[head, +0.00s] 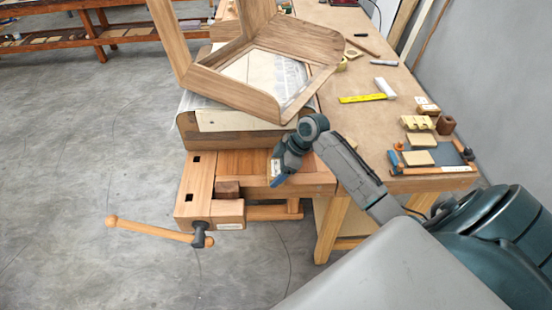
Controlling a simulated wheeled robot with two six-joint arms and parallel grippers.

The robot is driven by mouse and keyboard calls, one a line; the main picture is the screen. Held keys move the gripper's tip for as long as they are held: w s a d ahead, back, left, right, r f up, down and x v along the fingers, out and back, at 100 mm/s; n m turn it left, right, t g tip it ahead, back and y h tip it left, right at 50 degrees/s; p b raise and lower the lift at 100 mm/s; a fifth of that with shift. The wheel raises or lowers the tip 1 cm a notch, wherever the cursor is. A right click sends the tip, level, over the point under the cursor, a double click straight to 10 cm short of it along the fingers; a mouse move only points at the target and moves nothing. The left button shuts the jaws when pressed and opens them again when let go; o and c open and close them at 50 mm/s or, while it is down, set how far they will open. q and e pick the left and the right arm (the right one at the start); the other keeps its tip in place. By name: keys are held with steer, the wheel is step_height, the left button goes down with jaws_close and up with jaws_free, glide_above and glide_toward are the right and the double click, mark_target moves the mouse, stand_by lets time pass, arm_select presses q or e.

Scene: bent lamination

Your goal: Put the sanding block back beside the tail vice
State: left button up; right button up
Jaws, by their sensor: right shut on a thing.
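My right gripper (279,177) reaches down over the near end of the workbench, to the right of the tail vice. It is shut on a small block, the sanding block (275,168), of which only a pale part shows beside the fingers. I cannot tell whether the block touches the bench top. The wooden tail vice (190,185) is at the bench's near left corner, with its long wooden handle (150,230) sticking out to the left. A brown wooden block (228,187) sits at the vice's jaw gap. My left gripper is out of view.
A bent wooden frame (235,92) rests on a curved form (240,122) behind the vice. A yellow square (362,98), small blocks (418,122) and a dark tray (446,155) lie on the bench's right side. Brown bench top (355,125) is clear between.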

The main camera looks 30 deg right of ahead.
mark_target(276, 162)
steer(key=w+d, duration=0.1)
steer(key=w+d+p, duration=0.1)
steer(key=w, duration=0.1)
steer(key=shift+w+r, duration=0.2)
steer(key=shift+w, duration=0.1)
steer(key=shift+s+f+p, duration=0.1)
steer(key=shift+f+p, duration=0.5)
steer(key=shift+f, duration=0.3)
steer(key=shift+s, duration=0.1)
